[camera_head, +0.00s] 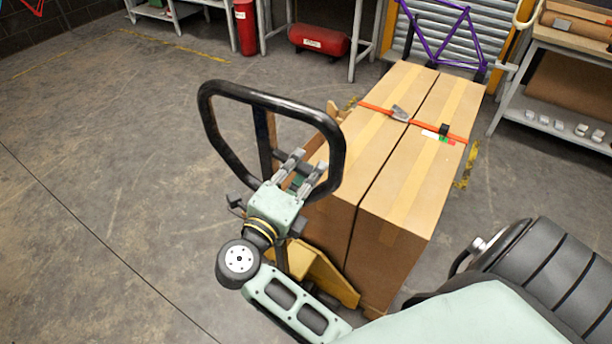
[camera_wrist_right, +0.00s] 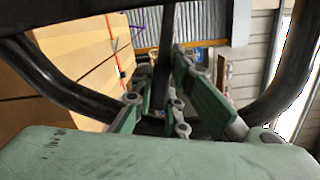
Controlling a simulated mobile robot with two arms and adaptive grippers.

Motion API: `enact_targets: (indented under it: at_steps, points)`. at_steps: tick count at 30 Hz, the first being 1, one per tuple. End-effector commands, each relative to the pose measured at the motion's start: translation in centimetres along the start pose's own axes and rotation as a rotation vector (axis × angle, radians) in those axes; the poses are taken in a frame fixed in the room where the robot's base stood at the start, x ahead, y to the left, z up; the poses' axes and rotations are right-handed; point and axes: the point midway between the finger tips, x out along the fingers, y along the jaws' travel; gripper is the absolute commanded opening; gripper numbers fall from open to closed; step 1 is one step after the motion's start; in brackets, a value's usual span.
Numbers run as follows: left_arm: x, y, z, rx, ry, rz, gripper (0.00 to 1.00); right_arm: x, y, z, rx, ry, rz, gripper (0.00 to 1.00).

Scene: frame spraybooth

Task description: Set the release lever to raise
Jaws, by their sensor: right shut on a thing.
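The pallet jack's black loop handle (camera_head: 210,120) rises in the middle of the head view, above the yellow jack body (camera_head: 325,275). My right gripper (camera_head: 304,166) reaches into the loop from below, with its fingers inside it. In the right wrist view, a thin dark bar, which looks like the release lever (camera_wrist_right: 162,75), stands between the two green fingers. The gripper is shut on it. The handle also curves along both sides of the right wrist view (camera_wrist_right: 292,75). The lever's setting cannot be read, as the fingers hide its lower part. My left gripper is out of view.
Two tall cardboard boxes (camera_head: 400,150) with an orange strap stand on the jack just behind the handle. A purple bike frame (camera_head: 440,30), a red tank (camera_head: 320,38) and shelving (camera_head: 560,110) are farther back. The floor at left is clear.

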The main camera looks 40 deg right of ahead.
Motion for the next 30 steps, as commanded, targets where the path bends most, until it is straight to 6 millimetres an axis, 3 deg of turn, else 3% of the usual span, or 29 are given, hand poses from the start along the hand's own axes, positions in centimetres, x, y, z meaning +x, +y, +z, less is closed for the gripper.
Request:
enact_targets:
  at_steps: [1, 4, 15, 16, 22, 30]
  points:
    - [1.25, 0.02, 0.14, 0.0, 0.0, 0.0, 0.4, -0.08, 0.97, -0.19, 0.027, 0.001, 0.004, 0.0]
    - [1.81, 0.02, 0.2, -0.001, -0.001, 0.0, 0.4, -0.08, 1.03, -0.11, 0.066, 0.001, 0.005, 0.0]
    - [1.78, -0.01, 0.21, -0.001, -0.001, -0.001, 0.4, -0.05, 0.77, -0.04, 0.083, 0.001, 0.004, 0.0]
    - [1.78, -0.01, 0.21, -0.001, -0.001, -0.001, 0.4, -0.05, 0.77, -0.04, 0.083, 0.001, 0.004, 0.14]
    - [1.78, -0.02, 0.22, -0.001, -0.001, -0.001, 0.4, -0.03, 0.72, -0.03, 0.084, 0.001, 0.002, 0.31]
    - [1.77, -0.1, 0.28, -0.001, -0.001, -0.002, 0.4, -0.01, 0.65, -0.01, 0.085, 0.001, 0.001, 0.33]
